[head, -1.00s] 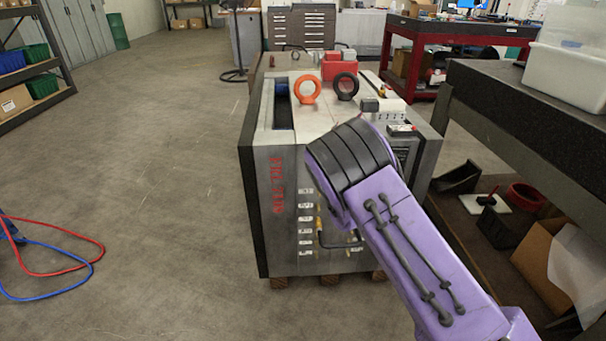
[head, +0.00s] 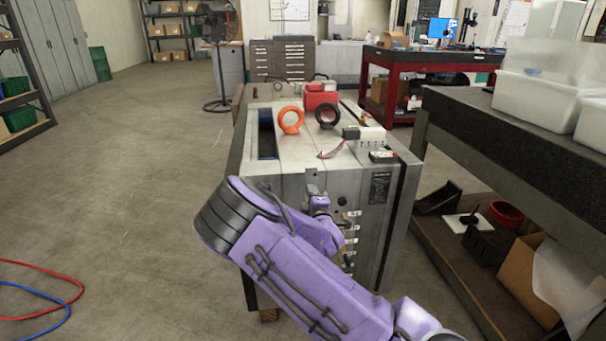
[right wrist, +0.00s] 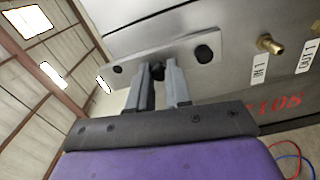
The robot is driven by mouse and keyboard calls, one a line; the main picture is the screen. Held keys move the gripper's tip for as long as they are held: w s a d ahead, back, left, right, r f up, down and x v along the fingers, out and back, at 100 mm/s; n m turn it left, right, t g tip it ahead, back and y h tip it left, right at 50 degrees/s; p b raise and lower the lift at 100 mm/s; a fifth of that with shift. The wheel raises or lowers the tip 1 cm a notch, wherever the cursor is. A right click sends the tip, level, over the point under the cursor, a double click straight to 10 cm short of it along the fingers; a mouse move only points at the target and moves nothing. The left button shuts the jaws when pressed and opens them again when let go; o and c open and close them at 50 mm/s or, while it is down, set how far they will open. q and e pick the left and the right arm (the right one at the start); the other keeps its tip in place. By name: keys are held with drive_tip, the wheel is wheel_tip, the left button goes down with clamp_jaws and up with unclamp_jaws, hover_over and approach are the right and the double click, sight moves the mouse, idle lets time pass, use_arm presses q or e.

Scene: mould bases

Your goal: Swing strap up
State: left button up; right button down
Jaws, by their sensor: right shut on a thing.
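The mould base (head: 335,190) is a large grey block with black side plates. The strap (right wrist: 207,46) is a flat grey metal bar with black round fasteners, lying against the mould face in the right wrist view. In the head view its upper part (head: 312,178) shows as a small grey piece at the top edge of the front face. My right gripper (right wrist: 157,75) is shut on a dark knob-like part of the strap, between its end fasteners. In the head view the right gripper (head: 321,204) is at the front face, partly hidden by my purple arm. My left gripper is out of view.
An orange ring (head: 290,120) and a black ring (head: 328,116) stand on the mould top, with a red box (head: 320,95) behind. A brass fitting (right wrist: 269,44) sticks out near the strap. A dark bench (head: 510,125) flanks the right; open floor (head: 140,160) lies left.

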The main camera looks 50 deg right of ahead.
idle(0.3)
drive_tip(key=c, duration=1.1)
unclamp_jaws()
drive_tip(key=shift+o, duration=0.2)
drive_tip(key=v, duration=1)
drive_tip(key=shift+s+a, duration=0.15)
drive_tip(key=shift+a, duration=0.05)
